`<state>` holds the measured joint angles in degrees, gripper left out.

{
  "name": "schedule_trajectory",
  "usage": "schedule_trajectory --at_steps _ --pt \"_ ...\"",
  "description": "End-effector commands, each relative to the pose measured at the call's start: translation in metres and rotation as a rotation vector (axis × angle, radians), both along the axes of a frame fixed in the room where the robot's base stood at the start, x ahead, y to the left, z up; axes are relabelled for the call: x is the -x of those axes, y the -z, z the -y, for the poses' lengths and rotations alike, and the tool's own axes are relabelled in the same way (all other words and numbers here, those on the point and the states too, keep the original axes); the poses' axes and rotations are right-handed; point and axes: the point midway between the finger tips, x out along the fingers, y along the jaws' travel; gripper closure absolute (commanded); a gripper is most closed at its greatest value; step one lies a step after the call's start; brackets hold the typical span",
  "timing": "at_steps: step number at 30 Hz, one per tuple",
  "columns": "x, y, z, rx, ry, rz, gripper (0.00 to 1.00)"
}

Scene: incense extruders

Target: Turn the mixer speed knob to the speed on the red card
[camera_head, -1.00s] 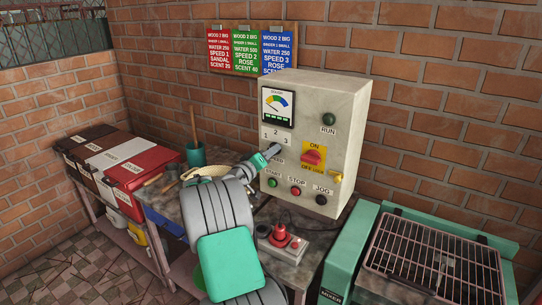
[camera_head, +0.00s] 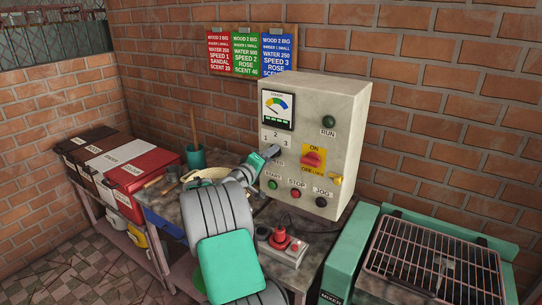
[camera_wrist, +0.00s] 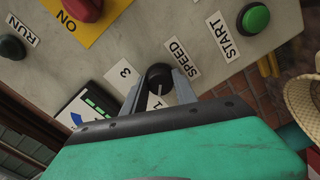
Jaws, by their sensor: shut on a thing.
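The red card (camera_head: 220,52) hangs leftmost on the wall board and reads SPEED 1. The speed knob (camera_wrist: 159,73) is black and round, on the pale control box (camera_head: 343,120), above the SPEED label (camera_wrist: 174,50). My gripper (camera_head: 272,152) reaches the box from the lower left. In the wrist view my gripper (camera_wrist: 160,79) is shut on the knob, a finger on either side. The label 3 (camera_wrist: 124,72) shows left of the fingers, and the label 1 (camera_wrist: 158,104) shows between them. The knob's exact pointing is partly hidden by the fingers.
The START button (camera_head: 272,184), STOP button (camera_head: 296,191) and JOG button (camera_head: 321,200) sit below the knob. A red ON/OFF switch (camera_head: 313,158) is to the right. A red-topped device (camera_head: 281,238) stands on the bench below.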

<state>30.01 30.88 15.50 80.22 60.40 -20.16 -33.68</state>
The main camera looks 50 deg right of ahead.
Motion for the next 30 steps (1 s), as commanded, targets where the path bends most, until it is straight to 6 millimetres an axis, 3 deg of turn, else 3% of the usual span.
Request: schedule_trajectory --at_steps 2,3,10,20,30 --pt "0.000 0.002 -0.001 -0.002 -0.001 -0.003 1.00" --pt "0.000 0.002 -0.001 -0.002 -0.001 -0.003 0.64" --pt "0.000 0.001 0.000 -0.001 0.000 -0.001 0.45" --pt "0.000 0.002 -0.007 0.000 -0.001 0.000 0.44" --pt "0.006 0.002 -0.070 -0.001 -0.002 -0.001 0.44"
